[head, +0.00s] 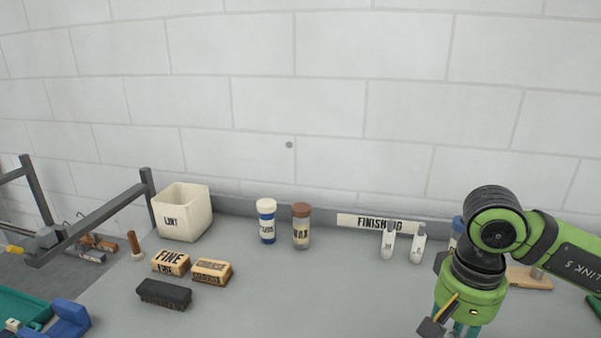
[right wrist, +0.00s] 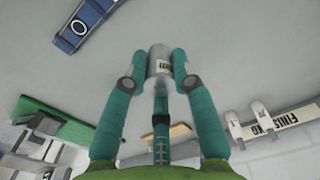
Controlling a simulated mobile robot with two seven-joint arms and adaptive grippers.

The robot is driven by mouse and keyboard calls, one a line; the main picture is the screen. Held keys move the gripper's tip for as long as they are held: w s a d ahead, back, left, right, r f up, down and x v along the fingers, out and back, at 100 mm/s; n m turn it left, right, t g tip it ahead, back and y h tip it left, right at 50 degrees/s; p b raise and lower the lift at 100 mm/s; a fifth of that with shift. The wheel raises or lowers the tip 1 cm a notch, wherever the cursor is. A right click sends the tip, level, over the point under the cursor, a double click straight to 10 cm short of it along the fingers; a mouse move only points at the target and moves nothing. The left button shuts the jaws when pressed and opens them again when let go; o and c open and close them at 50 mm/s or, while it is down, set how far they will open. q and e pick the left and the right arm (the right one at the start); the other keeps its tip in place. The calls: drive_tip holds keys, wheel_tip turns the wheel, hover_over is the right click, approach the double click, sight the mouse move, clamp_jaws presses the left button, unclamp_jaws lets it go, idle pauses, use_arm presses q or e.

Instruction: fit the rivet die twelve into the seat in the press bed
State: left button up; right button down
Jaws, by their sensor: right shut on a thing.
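My right gripper (right wrist: 161,68) is shut on a small silvery cylinder (right wrist: 159,53) in the right wrist view. The cylinder has a pale label with dark marks too small to read; it looks like the rivet die. It sits between the two teal fingertips, above a grey surface. In the head view my right arm comes in from the right, and its fingertips are cut off by the bottom edge. I cannot make out the press bed or its seat in either view. My left gripper is in neither view.
A cream LINT bin (head: 183,212), a FINE block (head: 171,262), a black brush (head: 164,293) and two capped jars (head: 266,221) stand on the grey bench. White bottles (head: 388,240) stand by the FINISHING sign (head: 350,221). The bench middle is clear. A blue part (right wrist: 88,22) shows in the wrist view.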

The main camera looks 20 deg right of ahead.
drive_tip(key=w+a+f+n, duration=0.2)
drive_tip(key=a, duration=0.2)
drive_tip(key=w+a+f+n, duration=0.2)
drive_tip(key=a+n, duration=0.1)
drive_tip(key=a, duration=0.2)
drive_tip(key=w+a+f+n, duration=0.2)
drive_tip(key=w+a+f, duration=0.1)
drive_tip(key=a, duration=0.2)
drive_tip(key=shift+w+a, duration=0.1)
drive_tip(key=shift+a, duration=0.05)
drive_tip(key=shift+w+a+f+n, duration=0.1)
drive_tip(key=shift+a+f+n, duration=0.15)
drive_tip(key=shift+a+n, duration=0.15)
